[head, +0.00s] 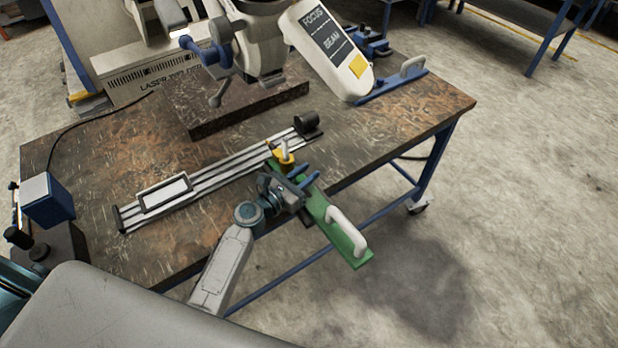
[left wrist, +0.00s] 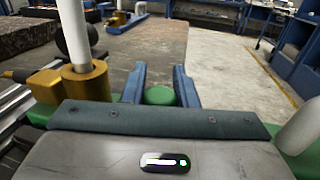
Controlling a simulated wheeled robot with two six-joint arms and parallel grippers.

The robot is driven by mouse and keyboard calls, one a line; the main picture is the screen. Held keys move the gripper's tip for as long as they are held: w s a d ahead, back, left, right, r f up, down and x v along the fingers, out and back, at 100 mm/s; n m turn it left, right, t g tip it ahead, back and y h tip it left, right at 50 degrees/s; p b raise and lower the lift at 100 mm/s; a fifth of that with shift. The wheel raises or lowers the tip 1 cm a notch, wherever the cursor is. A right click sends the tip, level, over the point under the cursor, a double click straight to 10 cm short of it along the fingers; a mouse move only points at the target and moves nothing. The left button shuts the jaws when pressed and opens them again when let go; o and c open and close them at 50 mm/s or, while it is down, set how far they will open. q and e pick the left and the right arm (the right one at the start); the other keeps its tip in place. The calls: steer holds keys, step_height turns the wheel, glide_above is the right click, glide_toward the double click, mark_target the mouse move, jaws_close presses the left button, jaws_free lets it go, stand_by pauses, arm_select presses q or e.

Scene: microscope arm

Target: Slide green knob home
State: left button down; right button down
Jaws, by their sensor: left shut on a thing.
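A green bar (head: 352,247) with a white handle (head: 346,231) runs from the rail on the table out past the table's front edge. A yellow block with a pale post (head: 284,157) sits at its inner end; the block is at the left in the left wrist view (left wrist: 72,92). My left gripper (head: 305,175) is over the middle of the bar. In the left wrist view, its blue fingers are shut on the round green knob (left wrist: 160,95), one on each side. The head view does not show the knob clearly behind the gripper. My right gripper is not in view.
A silver rail (head: 215,172) with a framed plate (head: 165,193) lies across the table (head: 400,120). The laser welder (head: 150,70) and its FOCUS/BEAM panel (head: 325,45) stand behind. A blue bar with a white handle (head: 392,87) lies at the back right. The table's right part is clear.

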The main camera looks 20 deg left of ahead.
arm_select(q)
steer(key=c, duration=1.1)
jaws_free()
steer(key=shift+a, duration=0.15)
steer(key=shift+s+a+f, duration=0.1)
steer(key=shift+s+a, duration=0.1)
steer(key=shift+s, duration=0.25)
steer(key=b+v, duration=0.3)
steer(key=v, duration=0.6)
steer(key=shift+s+a, duration=0.2)
steer(key=shift+s, duration=0.15)
